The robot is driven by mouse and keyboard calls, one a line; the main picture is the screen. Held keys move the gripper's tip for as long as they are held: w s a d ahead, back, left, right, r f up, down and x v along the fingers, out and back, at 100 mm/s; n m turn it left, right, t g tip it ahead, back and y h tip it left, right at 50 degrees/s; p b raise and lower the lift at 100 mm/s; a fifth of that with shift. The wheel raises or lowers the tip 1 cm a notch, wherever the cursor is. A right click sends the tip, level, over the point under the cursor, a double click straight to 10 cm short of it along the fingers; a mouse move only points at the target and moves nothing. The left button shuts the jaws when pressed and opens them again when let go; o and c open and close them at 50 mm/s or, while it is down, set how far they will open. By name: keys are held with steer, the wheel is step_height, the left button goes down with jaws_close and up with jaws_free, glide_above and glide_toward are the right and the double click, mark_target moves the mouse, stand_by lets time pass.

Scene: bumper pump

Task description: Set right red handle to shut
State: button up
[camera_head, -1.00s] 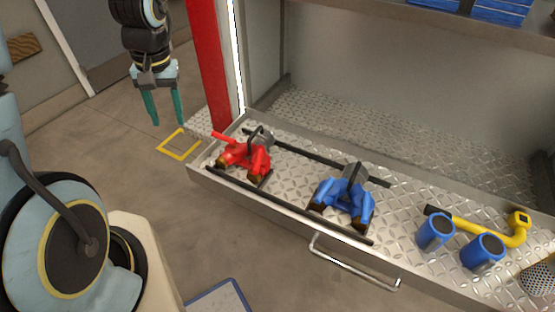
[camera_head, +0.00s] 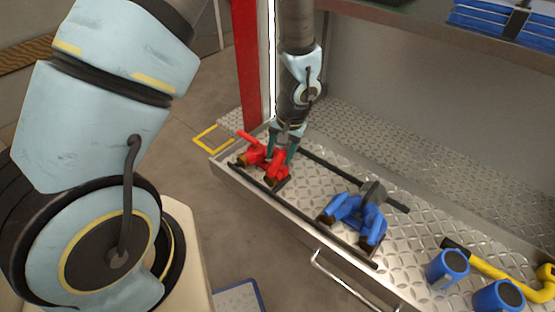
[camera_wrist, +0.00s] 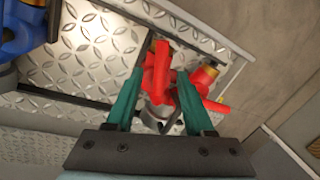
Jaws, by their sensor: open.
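A red two-branch valve (camera_head: 268,164) lies at the left end of the metal drawer tray. One red handle (camera_head: 248,138) sticks out to the left; it also shows in the wrist view (camera_wrist: 215,106), outside the right finger. A second red handle (camera_wrist: 160,62) stands lengthwise between the fingers in the wrist view; by its side of the valve it looks like the right one. My gripper (camera_head: 281,157) points down over the valve with its green fingers apart. In the wrist view, my gripper (camera_wrist: 160,76) has one finger on each side of that handle. I cannot tell whether either touches it.
A blue two-branch valve (camera_head: 355,214) lies right of the red one. Two blue cylinders (camera_head: 447,268) and a yellow pipe (camera_head: 500,274) are farther right. Dark rails (camera_head: 340,178) run along the tray. A red post (camera_head: 247,65) stands close behind left, and a shelf overhangs the back.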

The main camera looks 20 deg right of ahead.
mark_target(276, 165)
steer(key=shift+x, duration=1.65)
steer(key=shift+c, duration=0.2)
jaws_close()
